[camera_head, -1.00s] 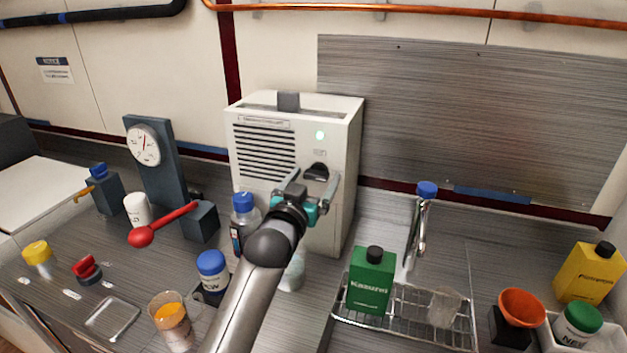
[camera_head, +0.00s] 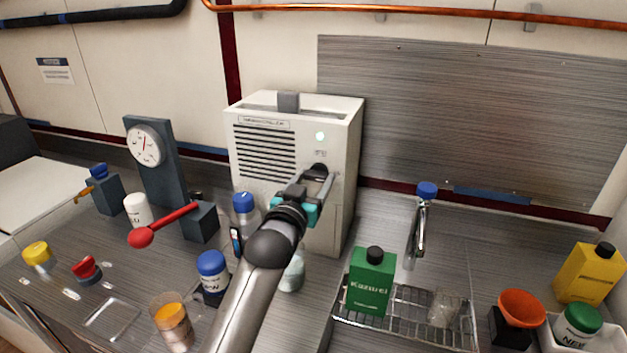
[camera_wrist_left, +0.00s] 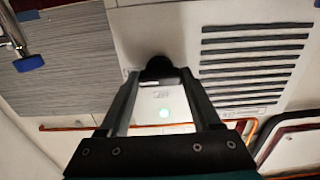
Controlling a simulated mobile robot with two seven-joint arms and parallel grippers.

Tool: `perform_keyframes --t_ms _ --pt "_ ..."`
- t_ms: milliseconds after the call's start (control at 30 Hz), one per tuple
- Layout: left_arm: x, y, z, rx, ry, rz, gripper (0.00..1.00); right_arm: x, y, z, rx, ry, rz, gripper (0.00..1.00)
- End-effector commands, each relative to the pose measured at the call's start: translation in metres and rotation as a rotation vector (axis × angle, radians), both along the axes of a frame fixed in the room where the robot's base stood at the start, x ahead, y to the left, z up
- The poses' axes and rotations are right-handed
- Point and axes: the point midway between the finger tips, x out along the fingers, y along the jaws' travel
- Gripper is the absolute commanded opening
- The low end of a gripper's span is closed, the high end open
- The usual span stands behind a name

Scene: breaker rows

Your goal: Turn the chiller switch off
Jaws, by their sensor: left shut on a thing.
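The chiller (camera_head: 342,205) is a white box with a dark slatted grille on its front. My left gripper (camera_head: 319,176) reaches the front panel and is shut on the switch. My right gripper is not in view.
A blue-capped bottle (camera_head: 244,208) and a white jar (camera_head: 212,271) stand near my left arm. A red-handled lever (camera_head: 165,225) and a gauge stand (camera_head: 158,165) are at left. A green bottle (camera_head: 371,282) stands on a wire rack to the right, near a tap (camera_head: 420,225).

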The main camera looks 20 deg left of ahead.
Motion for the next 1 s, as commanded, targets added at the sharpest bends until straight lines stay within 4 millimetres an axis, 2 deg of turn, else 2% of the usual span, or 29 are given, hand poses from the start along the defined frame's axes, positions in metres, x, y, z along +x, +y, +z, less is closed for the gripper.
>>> perform_keyframes --t_ms 367,1000 --pt "0.0 0.0 0.002 -0.142 0.008 0.001 0.09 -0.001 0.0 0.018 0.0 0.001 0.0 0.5" --pt "0.0 0.0 0.001 -0.728 0.028 0.002 0.09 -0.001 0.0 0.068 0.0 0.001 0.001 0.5"
